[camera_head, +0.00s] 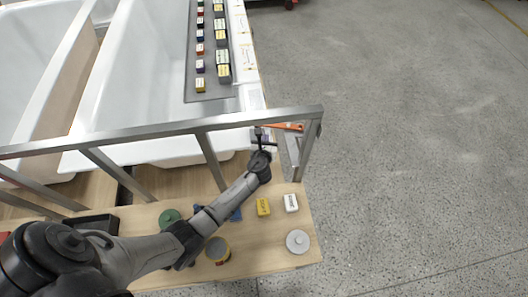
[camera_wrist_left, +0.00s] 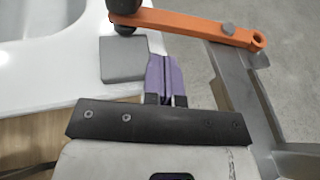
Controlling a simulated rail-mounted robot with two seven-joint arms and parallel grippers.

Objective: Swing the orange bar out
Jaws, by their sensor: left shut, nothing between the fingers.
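The orange bar (camera_head: 290,127) shows at the tub's near right corner, by the end of the metal rail. In the left wrist view the orange bar (camera_wrist_left: 190,24) runs from a black knob (camera_wrist_left: 125,8) at the white rim to a rounded end over the grey metal frame. My left gripper (camera_head: 259,132) is at the bar's left end in the head view. Its purple fingers (camera_wrist_left: 164,75) are shut and empty, just below the bar in the wrist view. I cannot tell whether they touch it. My right gripper is not in view.
A metal rail (camera_head: 165,131) crosses in front of the white tub (camera_head: 140,75). A wooden bench (camera_head: 270,262) below holds a yellow block (camera_head: 263,207), a white block (camera_head: 290,203) and a grey disc (camera_head: 298,241). Open grey floor (camera_head: 420,150) lies to the right.

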